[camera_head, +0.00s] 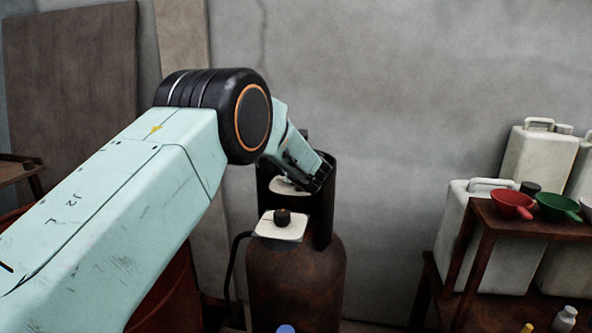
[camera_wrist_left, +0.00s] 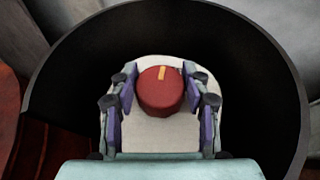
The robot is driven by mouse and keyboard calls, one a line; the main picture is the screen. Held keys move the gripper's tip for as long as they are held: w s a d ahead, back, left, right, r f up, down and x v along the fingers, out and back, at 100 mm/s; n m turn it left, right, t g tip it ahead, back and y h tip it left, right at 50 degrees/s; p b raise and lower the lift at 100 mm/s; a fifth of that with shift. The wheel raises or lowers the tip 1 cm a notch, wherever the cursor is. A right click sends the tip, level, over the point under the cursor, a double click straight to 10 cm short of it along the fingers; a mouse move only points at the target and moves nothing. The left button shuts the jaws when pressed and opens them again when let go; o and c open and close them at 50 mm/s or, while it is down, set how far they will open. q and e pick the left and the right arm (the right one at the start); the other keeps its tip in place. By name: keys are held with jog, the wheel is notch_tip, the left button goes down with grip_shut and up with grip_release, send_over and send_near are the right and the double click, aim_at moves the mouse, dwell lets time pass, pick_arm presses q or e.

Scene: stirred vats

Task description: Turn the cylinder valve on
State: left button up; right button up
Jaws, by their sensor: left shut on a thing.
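The gas cylinder (camera_head: 296,275) is rusty brown and stands upright at the centre of the head view. A dark, open-fronted collar (camera_head: 326,215) rises from its top. The valve knob (camera_wrist_left: 160,92) is red with a yellow mark that points nearly straight up in the left wrist view. It sits over a pale plate (camera_wrist_left: 160,133) inside the collar. My left gripper (camera_head: 318,176) reaches into the collar from above, and its fingers are shut on the knob, one on each side. In the head view the gripper hides the knob. My right gripper is not in view.
A white plate with a dark knob (camera_head: 282,217) is on the cylinder's front. A dark hose (camera_head: 231,280) runs down its left side.

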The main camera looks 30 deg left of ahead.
pick_arm(q)
jog(key=o, duration=1.2)
jog(key=shift+c, duration=0.2)
jog(key=shift+s, duration=0.1)
jog(key=v, duration=1.2)
